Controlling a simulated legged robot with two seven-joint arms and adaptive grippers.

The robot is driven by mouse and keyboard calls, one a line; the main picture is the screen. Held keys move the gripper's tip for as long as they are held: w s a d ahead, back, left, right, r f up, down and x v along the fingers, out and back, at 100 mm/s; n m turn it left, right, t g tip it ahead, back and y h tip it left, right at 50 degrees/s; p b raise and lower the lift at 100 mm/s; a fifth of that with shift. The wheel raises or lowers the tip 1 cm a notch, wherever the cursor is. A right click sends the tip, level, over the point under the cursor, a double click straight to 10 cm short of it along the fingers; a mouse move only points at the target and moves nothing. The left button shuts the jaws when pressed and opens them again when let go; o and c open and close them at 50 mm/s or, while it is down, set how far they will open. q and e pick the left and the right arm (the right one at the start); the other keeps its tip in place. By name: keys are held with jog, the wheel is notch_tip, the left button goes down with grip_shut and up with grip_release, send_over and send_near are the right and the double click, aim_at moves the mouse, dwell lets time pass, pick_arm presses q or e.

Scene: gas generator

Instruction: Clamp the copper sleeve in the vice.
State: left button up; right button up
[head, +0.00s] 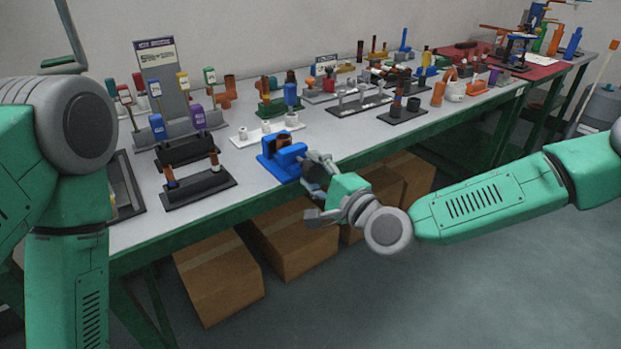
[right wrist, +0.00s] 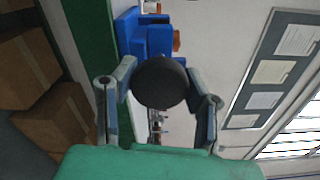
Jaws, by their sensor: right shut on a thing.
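The blue vice (head: 281,166) stands at the front edge of the workbench, and it also shows at the top of the right wrist view (right wrist: 150,38). The copper sleeve (head: 283,141) stands upright at the vice's jaws, and part of it shows beside the blue body in the right wrist view (right wrist: 177,41). Whether the jaws touch it I cannot tell. My right gripper (head: 315,182) is at the vice's front, shut on a dark round knob (right wrist: 160,82), with one finger on either side. My left arm is at the left, but its gripper is out of view.
The workbench (head: 222,166) holds a white stand (head: 266,133) behind the vice and a black stand (head: 200,188) to its left. Several more stands and parts fill the bench further back. Cardboard boxes (head: 218,275) lie below. Open floor is at the front right.

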jog(key=shift+s+d+f+m+b, duration=0.1)
jog(key=shift+f+m+b, duration=0.2)
jog(key=shift+m+b, duration=0.6)
jog(key=shift+s+f+m+b, duration=0.1)
jog(key=shift+f+m+b, duration=0.2)
jog(key=shift+m, duration=1.1)
jog(key=shift+r, duration=0.1)
jog(key=o, duration=1.1)
jog(key=shift+o, duration=0.5)
jog(key=shift+d+r, duration=0.1)
jog(key=shift+w+d+r, duration=0.1)
jog(key=shift+r, duration=0.05)
jog(key=v, duration=1.2)
